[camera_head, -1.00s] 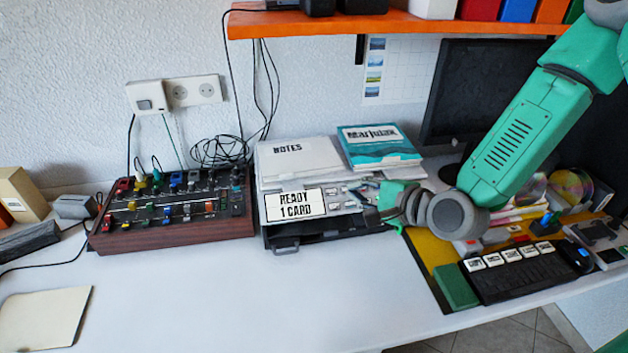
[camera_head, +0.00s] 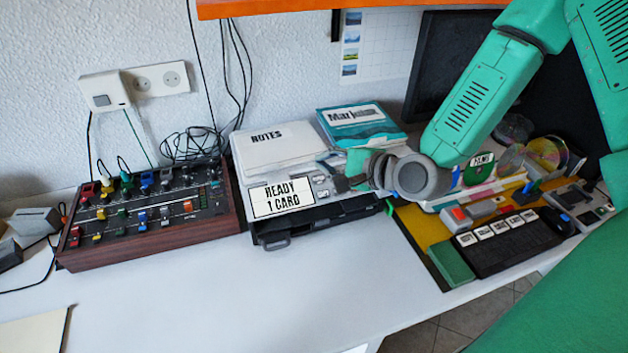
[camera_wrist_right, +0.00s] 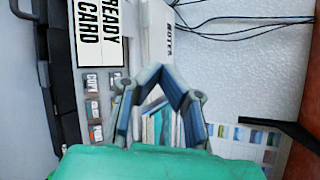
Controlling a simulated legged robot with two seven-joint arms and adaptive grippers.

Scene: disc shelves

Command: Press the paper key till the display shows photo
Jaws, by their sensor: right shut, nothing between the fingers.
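The printer (camera_head: 292,222) stands at the middle of the desk. Its white display (camera_head: 282,198) reads "READY 1 CARD"; it also shows sideways in the right wrist view (camera_wrist_right: 98,35). Small labelled keys (camera_head: 321,186) sit just right of the display. In the right wrist view, one key reads "COPY" (camera_wrist_right: 92,82); other labels are partly hidden by a finger, and I cannot tell which is the paper key. My right gripper (camera_head: 344,183) is shut and empty, beside the keys on their right. Its fingertips meet in the right wrist view (camera_wrist_right: 161,72). My left gripper is out of view.
Notes (camera_head: 275,143) and a teal book (camera_head: 358,122) lie on top of the printer. A wooden-sided mixer (camera_head: 148,225) stands to the left. A black key panel (camera_head: 508,240) and discs (camera_head: 548,157) are at the right.

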